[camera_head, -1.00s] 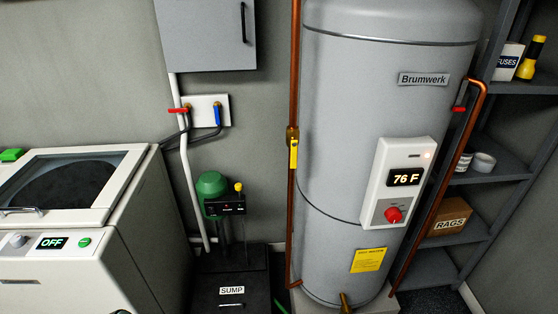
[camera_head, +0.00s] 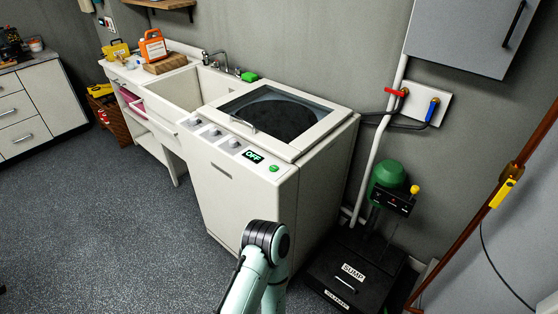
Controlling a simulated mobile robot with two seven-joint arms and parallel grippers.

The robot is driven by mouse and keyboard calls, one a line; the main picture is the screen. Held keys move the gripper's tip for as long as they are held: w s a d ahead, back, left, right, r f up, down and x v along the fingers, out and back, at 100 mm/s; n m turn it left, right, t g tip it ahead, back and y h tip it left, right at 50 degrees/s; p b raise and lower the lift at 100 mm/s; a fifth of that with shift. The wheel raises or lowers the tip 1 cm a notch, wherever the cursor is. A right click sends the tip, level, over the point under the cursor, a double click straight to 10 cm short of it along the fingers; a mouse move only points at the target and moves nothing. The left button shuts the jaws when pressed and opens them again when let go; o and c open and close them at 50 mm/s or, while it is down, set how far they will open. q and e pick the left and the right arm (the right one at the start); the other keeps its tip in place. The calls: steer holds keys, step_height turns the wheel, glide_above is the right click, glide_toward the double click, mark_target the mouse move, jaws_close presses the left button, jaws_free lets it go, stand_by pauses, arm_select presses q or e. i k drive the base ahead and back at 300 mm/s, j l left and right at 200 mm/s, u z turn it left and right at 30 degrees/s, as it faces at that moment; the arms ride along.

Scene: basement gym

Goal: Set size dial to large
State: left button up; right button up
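The white washing machine (camera_head: 235,195) stands in the middle, with a dark-windowed lid (camera_head: 270,112) that is shut. Its front panel carries three pale dials: a left dial (camera_head: 194,121), a middle dial (camera_head: 214,132) and a right dial (camera_head: 234,143). Their labels and pointer positions are too small to read, so I cannot tell which is the size dial. Right of them are a display (camera_head: 253,156) reading OFF and a green button (camera_head: 274,168). One of my arms rises from the bottom edge before the machine. Neither gripper shows.
A sink (camera_head: 170,95) adjoins the machine's left side. A black sump box (camera_head: 350,270) with a green pump (camera_head: 386,176) stands to its right, near a copper pipe (camera_head: 478,225). The dark floor (camera_head: 110,205) in front and to the left is clear.

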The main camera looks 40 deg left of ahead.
mark_target(232, 142)
steer(key=u, duration=1.7)
steer(key=i+j+z, duration=0.1)
steer(key=z, duration=1.05)
steer(key=j+z, duration=1.05)
steer(key=j, duration=0.2)
steer(key=k+j+z, duration=0.15)
steer(key=j, duration=0.2)
steer(key=k+j+z, duration=0.15)
steer(key=j, duration=0.15)
steer(key=k+j, duration=0.1)
steer(key=j, duration=0.25)
steer(key=k+j, duration=0.1)
steer(key=j, duration=0.25)
steer(key=j+z, duration=0.1)
steer(key=j, duration=0.25)
steer(key=k, duration=0.05)
